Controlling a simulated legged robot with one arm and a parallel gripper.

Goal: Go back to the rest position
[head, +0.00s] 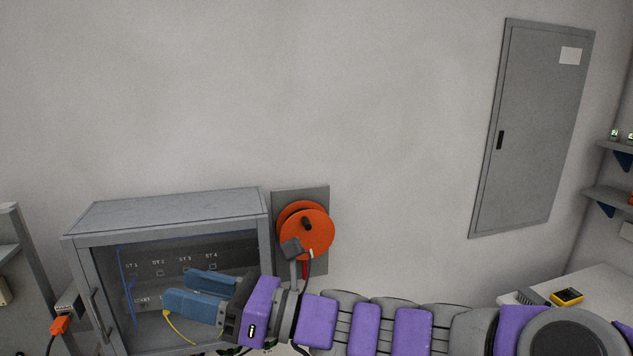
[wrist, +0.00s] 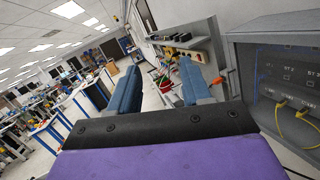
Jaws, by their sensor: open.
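My gripper (head: 205,293) is in front of the open grey cabinet (head: 168,214) in the head view, at the end of my purple and grey arm. Its two blue fingers stand apart with nothing between them. In the wrist view my gripper (wrist: 159,90) shows both blue fingers spread, with open room beyond them. The cabinet (wrist: 238,80) is at the right in that view, beside the right finger. Labels such as ST 2, ST 3 and ST 4 show on its inner panel. Part of the cabinet's inside is hidden behind my gripper in the head view.
An orange reel (head: 318,232) hangs on the wall right of the cabinet, close behind my arm. Yellow cables (wrist: 308,116) loop from the panel. A grey wall door (head: 533,130) is at the right. A yellow device (head: 567,296) lies on a bench. The wall above is bare.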

